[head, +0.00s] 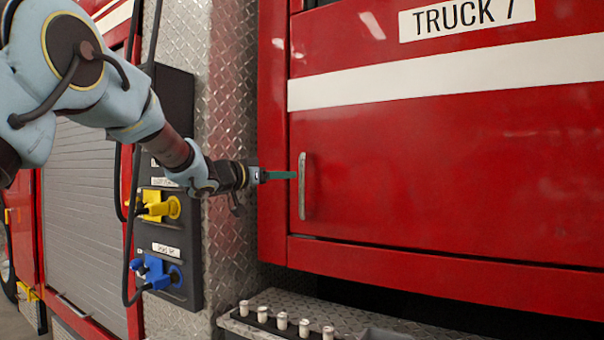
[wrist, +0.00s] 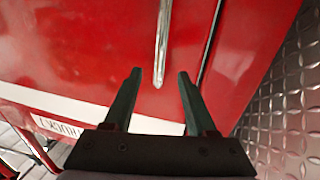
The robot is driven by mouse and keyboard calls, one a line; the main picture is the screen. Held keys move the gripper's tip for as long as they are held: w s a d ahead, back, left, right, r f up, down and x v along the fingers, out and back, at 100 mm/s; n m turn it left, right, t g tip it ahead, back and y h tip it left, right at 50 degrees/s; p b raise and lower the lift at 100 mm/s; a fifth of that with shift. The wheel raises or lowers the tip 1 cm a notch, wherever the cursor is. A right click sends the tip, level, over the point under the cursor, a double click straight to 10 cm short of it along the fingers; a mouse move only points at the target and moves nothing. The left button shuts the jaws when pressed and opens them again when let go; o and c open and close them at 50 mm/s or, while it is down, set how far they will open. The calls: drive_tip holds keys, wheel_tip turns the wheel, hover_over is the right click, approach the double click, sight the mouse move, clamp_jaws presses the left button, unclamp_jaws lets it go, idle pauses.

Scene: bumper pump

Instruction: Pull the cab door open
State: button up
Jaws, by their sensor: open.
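The red cab door (head: 430,170) with a white stripe and a "TRUCK 7" label fills the right of the head view. It looks shut in its frame. Its upright silver handle (head: 302,186) is near the door's left edge. My gripper (head: 284,175) is level with the handle's middle, its fingertips close to it from the left. In the wrist view the two dark green fingers of my gripper (wrist: 158,76) are apart with nothing between them. The handle (wrist: 162,45) shows just beyond the fingertips, in line with the gap. I cannot tell whether a fingertip touches it.
A diamond-plate panel (head: 228,90) stands left of the door. A dark panel with a yellow plug (head: 158,206) and a blue plug (head: 155,272) is below my arm, with cables hanging. A step (head: 345,318) with several pale pegs juts out below the door.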

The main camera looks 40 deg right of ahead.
sight(300, 174)
drive_tip(key=d+p, duration=0.1)
drive_tip(key=d, duration=0.2)
drive_tip(key=d+p, duration=0.1)
drive_tip(key=d, duration=0.2)
drive_tip(key=d+p, duration=0.1)
drive_tip(key=d, duration=0.2)
drive_tip(key=shift+w, duration=0.3)
clamp_jaws()
idle(1.0)
